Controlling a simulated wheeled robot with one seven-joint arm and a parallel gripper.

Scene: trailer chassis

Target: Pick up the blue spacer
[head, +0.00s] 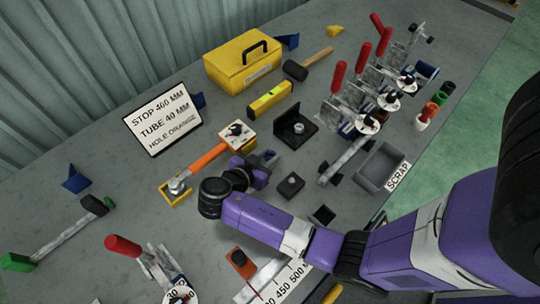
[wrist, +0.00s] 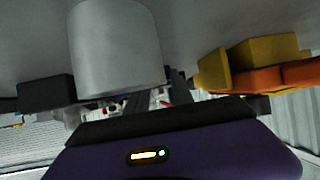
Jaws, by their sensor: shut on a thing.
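My gripper (head: 266,160) is low over the middle of the bench, beside the orange-handled tool. In the wrist view, a smooth grey cylinder (wrist: 115,45) fills the space between the dark fingers, and my gripper (wrist: 115,95) is shut on it. In the head view the held thing is small and mostly hidden by my gripper. No piece is clearly recognisable as the blue spacer; the held cylinder looks grey in the wrist view.
A yellow tray (head: 176,194) and orange handle (head: 208,156) lie left of my gripper. A black bracket (head: 295,128) stands behind it, and a small dark block (head: 291,184) lies to its right. Red-handled clamps (head: 365,95) and the grey scrap bin (head: 378,168) are farther right.

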